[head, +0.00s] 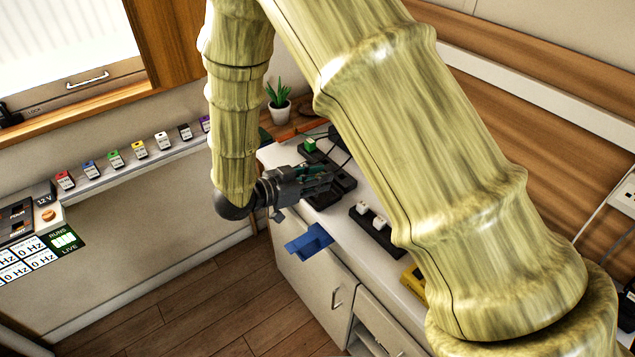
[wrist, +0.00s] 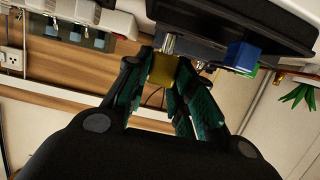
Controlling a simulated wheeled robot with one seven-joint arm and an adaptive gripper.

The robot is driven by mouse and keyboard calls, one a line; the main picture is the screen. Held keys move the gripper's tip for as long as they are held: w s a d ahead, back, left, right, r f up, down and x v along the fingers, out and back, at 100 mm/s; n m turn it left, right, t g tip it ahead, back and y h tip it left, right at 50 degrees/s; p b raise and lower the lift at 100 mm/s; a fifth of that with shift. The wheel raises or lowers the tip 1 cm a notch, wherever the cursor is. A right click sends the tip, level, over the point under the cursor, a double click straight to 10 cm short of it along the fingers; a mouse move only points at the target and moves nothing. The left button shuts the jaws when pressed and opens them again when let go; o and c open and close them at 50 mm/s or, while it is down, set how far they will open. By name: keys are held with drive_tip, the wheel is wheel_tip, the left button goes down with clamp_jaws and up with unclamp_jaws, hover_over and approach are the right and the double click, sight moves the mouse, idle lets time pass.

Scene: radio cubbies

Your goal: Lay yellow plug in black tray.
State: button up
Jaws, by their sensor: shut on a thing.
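My gripper (head: 328,177) is over the counter, beside and partly in front of a low black object. In the wrist view, my gripper (wrist: 165,75) is shut on the yellow plug (wrist: 162,70), with metal prongs at its upper end in the picture. The plug is hidden in the head view. The low black object (head: 345,184) may be the black tray; I cannot tell for certain. A large black shape (wrist: 235,18) fills the upper right of the wrist view, close to the plug. I cannot tell whether they touch.
A black strip (head: 388,240) with white plugs lies on the white counter (head: 345,226). A green block (head: 309,145) and potted plant (head: 279,105) stand behind. A blue tray (head: 309,241) juts from the counter front. A blue block (wrist: 241,55) is near the black shape.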

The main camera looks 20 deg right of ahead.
drive_tip(key=shift+w+d, duration=0.25)
drive_tip(key=shift+w, duration=0.45)
drive_tip(key=shift+w+f, duration=0.1)
drive_tip(key=shift+f, duration=0.25)
drive_tip(key=shift+f+p, duration=0.35)
drive_tip(key=shift+f, duration=1.1)
drive_tip(key=shift+f, duration=0.15)
drive_tip(key=o, duration=1)
drive_tip(key=shift+c, duration=0.2)
drive_tip(key=shift+a+r, duration=0.15)
drive_tip(key=shift+r, duration=0.05)
drive_tip(key=b+v, duration=0.1)
drive_tip(key=v, duration=1)
drive_tip(key=shift+a+r, duration=0.2)
drive_tip(key=shift+a, duration=0.05)
